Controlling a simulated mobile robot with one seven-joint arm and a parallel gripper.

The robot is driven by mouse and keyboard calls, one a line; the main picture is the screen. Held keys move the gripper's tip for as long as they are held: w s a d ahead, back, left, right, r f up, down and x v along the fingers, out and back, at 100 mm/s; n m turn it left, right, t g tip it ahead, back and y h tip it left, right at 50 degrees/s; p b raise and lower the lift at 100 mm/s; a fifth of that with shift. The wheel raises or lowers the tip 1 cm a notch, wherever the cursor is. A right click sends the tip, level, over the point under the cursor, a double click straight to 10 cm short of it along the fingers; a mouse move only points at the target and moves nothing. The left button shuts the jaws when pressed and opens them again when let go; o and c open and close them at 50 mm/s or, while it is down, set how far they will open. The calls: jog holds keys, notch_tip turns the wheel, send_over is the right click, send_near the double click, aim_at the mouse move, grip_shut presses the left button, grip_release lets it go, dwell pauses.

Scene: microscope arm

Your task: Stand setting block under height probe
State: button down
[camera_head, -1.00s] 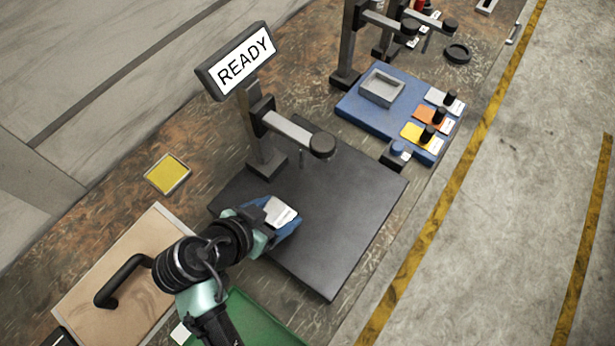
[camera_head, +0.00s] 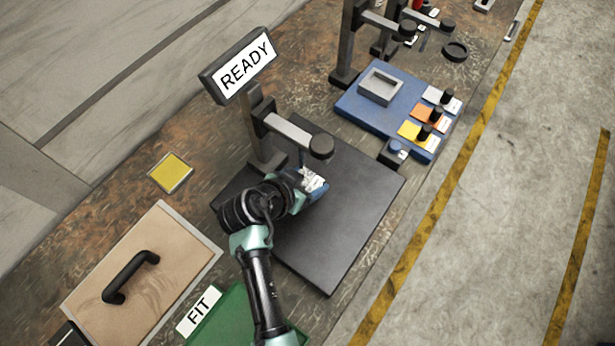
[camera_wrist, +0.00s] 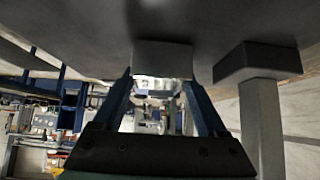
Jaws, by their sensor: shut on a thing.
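The setting block shows as a shiny silver piece (camera_head: 313,181) at the end of my arm, above the dark plate (camera_head: 350,210). In the wrist view the block (camera_wrist: 160,60) sits between both fingers, with a reflective face. My gripper (camera_head: 308,190) is shut on it, just below the height probe's arm (camera_head: 290,131) and its round black end (camera_head: 321,146). My arm and gripper partly hide the block and the plate. The block seems close to or on the plate surface; contact cannot be told. The probe tip's gap to the block is unclear.
The probe's upright post (camera_head: 256,130) stands beside my wrist; its base (camera_wrist: 255,62) is near the right finger in the wrist view. A green FIT tray (camera_head: 225,315) and a handled board (camera_head: 140,275) lie nearby. The plate's right part is clear.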

jog(key=shift+w, duration=0.1)
jog(key=shift+f, duration=0.2)
grip_release()
jog(key=v, duration=1.2)
dwell(0.4)
